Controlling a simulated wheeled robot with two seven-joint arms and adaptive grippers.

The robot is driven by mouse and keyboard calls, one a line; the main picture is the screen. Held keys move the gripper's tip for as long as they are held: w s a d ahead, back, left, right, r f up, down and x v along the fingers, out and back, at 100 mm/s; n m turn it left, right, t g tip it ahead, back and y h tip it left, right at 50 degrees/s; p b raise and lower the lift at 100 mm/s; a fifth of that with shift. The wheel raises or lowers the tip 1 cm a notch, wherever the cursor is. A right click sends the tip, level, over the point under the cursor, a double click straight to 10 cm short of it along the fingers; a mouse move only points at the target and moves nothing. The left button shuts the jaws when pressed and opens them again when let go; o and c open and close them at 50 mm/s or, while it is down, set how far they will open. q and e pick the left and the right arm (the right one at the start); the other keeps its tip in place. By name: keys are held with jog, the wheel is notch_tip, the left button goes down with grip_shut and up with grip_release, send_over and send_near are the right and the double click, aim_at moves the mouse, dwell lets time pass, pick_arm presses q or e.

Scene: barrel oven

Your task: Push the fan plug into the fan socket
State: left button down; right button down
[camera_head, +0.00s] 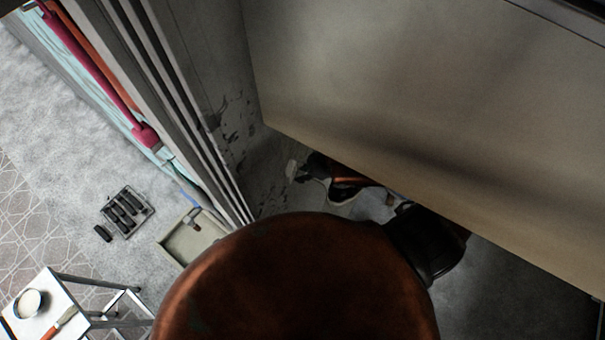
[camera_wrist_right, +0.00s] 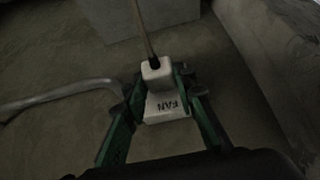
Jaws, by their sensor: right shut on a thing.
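In the right wrist view, my right gripper (camera_wrist_right: 158,84) has its two green fingers shut on the white fan plug (camera_wrist_right: 157,69). A thin cord rises from the dark top of the plug. Directly below the plug, between the fingers, is a white block marked FAN (camera_wrist_right: 167,106), which looks like the fan socket. Plug and block look lined up and close together; I cannot tell how deep the plug sits. In the head view, my right gripper (camera_head: 305,172) is low under a large panel, by a small white piece (camera_head: 291,170). My left gripper is not in view.
The large beige panel (camera_head: 430,110) overhangs my right arm. A dark scuffed wall (camera_head: 230,130) is close on its left. A grey cable (camera_wrist_right: 60,97) lies left of the block. A tray (camera_head: 190,238), a black rack (camera_head: 127,212) and a small table (camera_head: 50,305) stand at the left.

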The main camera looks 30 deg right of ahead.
jog(key=shift+p, duration=0.35)
jog(key=shift+w+a, duration=0.4)
jog(key=shift+w, duration=0.05)
dwell(0.5)
jog(key=c, duration=1.5)
grip_release()
jog(key=v, duration=0.8)
jog(key=shift+w, duration=0.1)
